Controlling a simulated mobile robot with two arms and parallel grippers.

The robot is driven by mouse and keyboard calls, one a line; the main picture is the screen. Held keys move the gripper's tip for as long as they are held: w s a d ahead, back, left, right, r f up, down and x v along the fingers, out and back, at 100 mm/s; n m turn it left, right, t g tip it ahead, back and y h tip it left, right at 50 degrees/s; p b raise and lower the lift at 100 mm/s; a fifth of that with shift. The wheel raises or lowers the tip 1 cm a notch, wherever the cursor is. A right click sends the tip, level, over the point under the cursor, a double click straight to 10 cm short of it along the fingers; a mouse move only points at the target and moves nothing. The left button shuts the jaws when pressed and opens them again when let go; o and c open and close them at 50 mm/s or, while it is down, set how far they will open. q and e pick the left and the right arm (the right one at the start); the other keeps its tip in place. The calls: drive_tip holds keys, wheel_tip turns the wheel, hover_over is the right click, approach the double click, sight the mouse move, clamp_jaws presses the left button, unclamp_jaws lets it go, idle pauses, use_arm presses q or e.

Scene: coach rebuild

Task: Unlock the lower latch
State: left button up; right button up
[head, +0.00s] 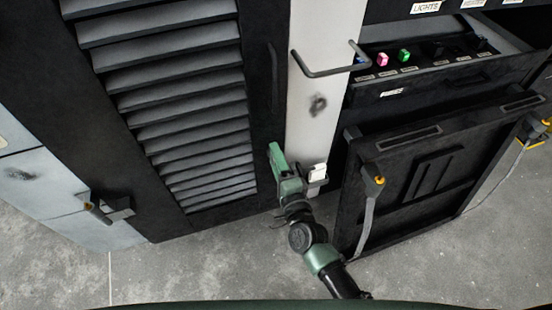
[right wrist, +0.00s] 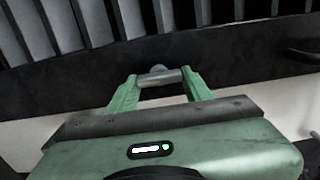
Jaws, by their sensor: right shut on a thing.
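My right gripper (head: 277,160) is at the lower right edge of the dark louvred door (head: 180,110), next to a pale upright panel (head: 312,110). In the right wrist view its two green fingers (right wrist: 160,88) are shut on a short grey rounded latch handle (right wrist: 158,76), which lies across between them against the dark door frame. In the head view the gripper hides this latch. My left gripper is not in view.
A bent dark handle (head: 330,70) sticks out above. A dark panel (head: 440,180) with straps stands at the right, below an open drawer (head: 440,75) of coloured switches. Another latch (head: 105,209) is at the lower left. The grey floor (head: 220,265) is clear in front.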

idle(0.3)
drive_tip(key=o, duration=1.4)
drive_tip(key=shift+c, duration=0.2)
drive_tip(key=v, duration=0.7)
drive_tip(key=shift+s, duration=0.35)
drive_tip(key=shift+d, duration=0.1)
drive_tip(key=s+d+f+n+g+h, duration=0.1)
drive_tip(key=s+d+f+n+g, duration=0.25)
drive_tip(key=f, duration=0.65)
drive_tip(key=s+d+f+n+g, duration=0.2)
drive_tip(key=s+f+n, duration=0.15)
drive_tip(key=f, duration=0.65)
drive_tip(key=s+d+f+n+g+h, duration=0.1)
drive_tip(key=s+d+f+n+g, duration=0.3)
drive_tip(key=f, duration=0.6)
drive_tip(key=s+d+f+n+g+h, duration=0.1)
drive_tip(key=s+d+f+n+g, duration=0.1)
drive_tip(key=s+f, duration=0.3)
drive_tip(key=s+d+f+n+g+h, duration=0.1)
drive_tip(key=s+d+f, duration=0.4)
drive_tip(key=s, duration=0.8)
drive_tip(key=s+d+f+n+g+h, duration=0.1)
drive_tip(key=s+d+f+n+g, duration=0.2)
drive_tip(key=s, duration=0.6)
drive_tip(key=shift+s+d+f+g+h, duration=0.15)
drive_tip(key=shift+d+f+g+h, duration=0.2)
drive_tip(key=shift+d+f, duration=0.4)
